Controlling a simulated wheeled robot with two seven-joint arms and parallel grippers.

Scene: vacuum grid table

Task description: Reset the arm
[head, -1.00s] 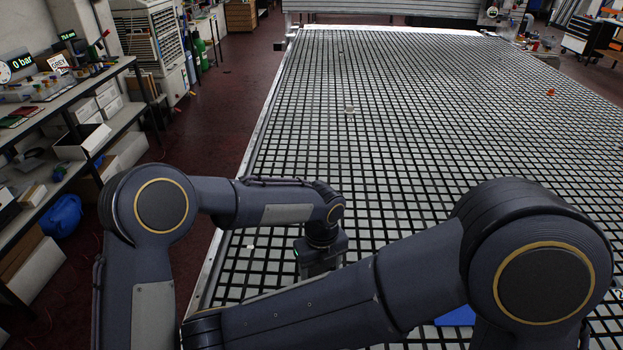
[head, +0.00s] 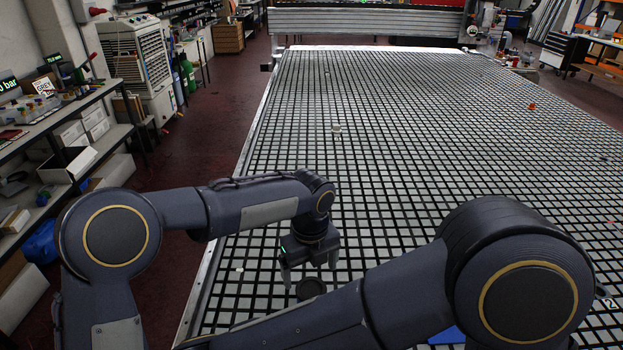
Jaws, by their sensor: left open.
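My left arm comes in from the left and reaches over the grid table (head: 390,160). My left gripper (head: 309,268) points down above the near left part of the table. Its two fingers are spread apart and nothing is between them. A dark round piece (head: 311,288) sits just below the fingers, partly hidden by my right arm. My right arm crosses the foreground from the right toward the lower left. Its gripper is out of view.
A small pale piece (head: 337,130) and an orange piece (head: 532,106) lie farther off on the table. A blue item (head: 447,336) shows under my right arm. A shelf with boxes (head: 70,130) stands on the left. Much of the table's far part is clear.

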